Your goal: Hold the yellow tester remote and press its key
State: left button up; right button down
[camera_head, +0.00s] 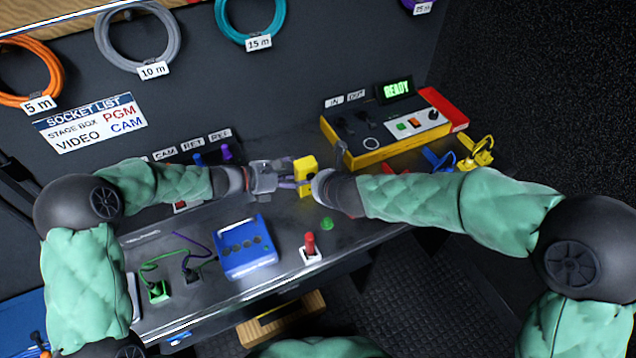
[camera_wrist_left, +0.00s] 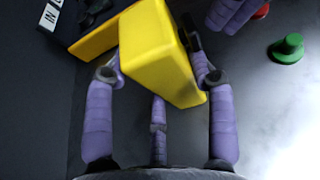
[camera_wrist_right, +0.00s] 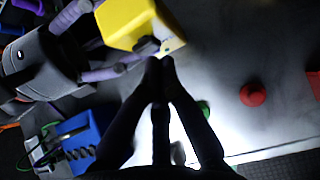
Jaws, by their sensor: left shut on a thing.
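The yellow tester remote (camera_head: 304,176) is held up above the middle of the bench. My left gripper (camera_head: 286,181) is shut on it, with purple fingers on both sides of the yellow body in the left wrist view (camera_wrist_left: 158,60). My right gripper (camera_wrist_right: 160,65) has its dark fingertips together, close to the remote's lower face in the right wrist view (camera_wrist_right: 138,22). A small dark round part shows on that face beside the fingertips. I cannot tell whether they touch it. In the head view the right gripper (camera_head: 318,186) is largely hidden by its own wrist.
A yellow tester box (camera_head: 385,128) with a READY display (camera_head: 396,89) stands behind to the right. A blue box (camera_head: 246,247), a red plunger (camera_head: 310,246) and a green knob (camera_head: 327,224) are in front. Cable coils (camera_head: 138,40) hang on the wall.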

pick_arm(q)
jog(key=shift+s+d, duration=0.1)
jog(key=shift+s, duration=0.05)
pick_arm(e)
jog(key=shift+w+a, duration=0.35)
jog(key=shift+w, duration=0.55)
pick_arm(q)
jog(key=shift+s, duration=0.1)
jog(key=shift+d+f, duration=0.1)
jog(key=shift+w+a, duration=0.2)
pick_arm(e)
jog(key=s+f+v, duration=0.2)
jog(key=v, duration=1.1)
jog(key=shift+d, duration=0.25)
jog(key=shift+f, duration=0.1)
